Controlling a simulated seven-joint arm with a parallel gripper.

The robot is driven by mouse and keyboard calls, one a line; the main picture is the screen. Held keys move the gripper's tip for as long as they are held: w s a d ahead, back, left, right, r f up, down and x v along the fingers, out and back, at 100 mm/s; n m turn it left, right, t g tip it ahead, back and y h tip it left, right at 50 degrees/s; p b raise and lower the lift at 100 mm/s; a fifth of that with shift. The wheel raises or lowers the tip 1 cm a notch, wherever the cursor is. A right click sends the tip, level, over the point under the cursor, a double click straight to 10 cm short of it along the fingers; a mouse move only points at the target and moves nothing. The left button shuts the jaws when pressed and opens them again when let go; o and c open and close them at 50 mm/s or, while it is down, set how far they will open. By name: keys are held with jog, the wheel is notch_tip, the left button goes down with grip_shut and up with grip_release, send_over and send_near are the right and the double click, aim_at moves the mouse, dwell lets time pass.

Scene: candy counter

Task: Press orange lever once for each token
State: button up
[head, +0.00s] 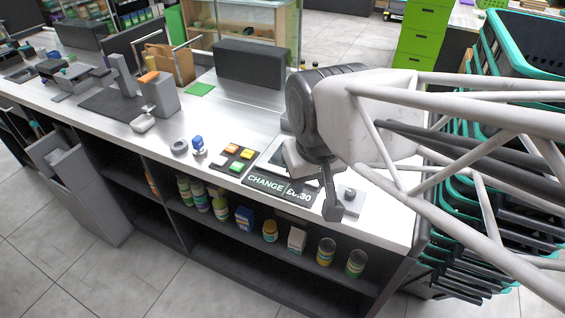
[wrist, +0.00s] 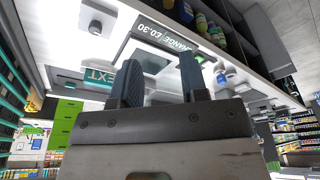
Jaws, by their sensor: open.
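A small orange part (head: 148,77) tops a grey machine (head: 160,97) on the counter, left of centre in the head view; I cannot tell whether it is the orange lever. I cannot tell whether any are tokens. My gripper (head: 325,195) is over the right part of the counter, right of the pad, partly hidden by its own body. In the wrist view its fingers (wrist: 160,76) are apart with nothing between them.
A sign (head: 283,190) reading "CHANGE £0.30" stands on the counter's front edge beside my gripper. A grey box with a knob (head: 349,200) is just right of it. A blue-topped item (head: 197,143) and grey ring (head: 179,147) stand left of the pad.

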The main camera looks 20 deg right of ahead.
grip_shut()
dwell(1.2)
